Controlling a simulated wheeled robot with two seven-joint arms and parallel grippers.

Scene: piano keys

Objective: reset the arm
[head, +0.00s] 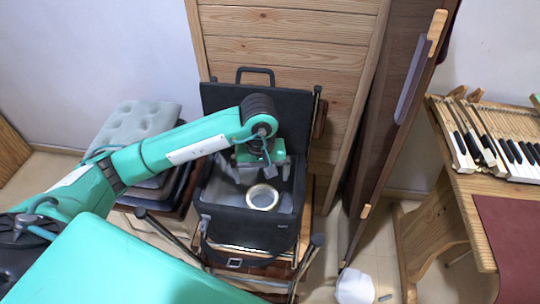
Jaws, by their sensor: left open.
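My left arm, teal with black joints, reaches in from the left. Its gripper (260,176) is open and appears to hang over the open black case (246,234). A round cream ring, like a roll of tape (262,197), lies inside the case below the gripper. Nothing is seen between the fingers, though the fingertips are small and partly blend with the dark interior. My right gripper is not in view.
A grey tufted cushion (138,129) tops a stack left of the case. A wooden panel (290,45) stands behind it. A tall dark board (385,130) leans to the right. Piano keys (510,150) lie on a wooden bench at far right. A white container (354,287) stands on the floor.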

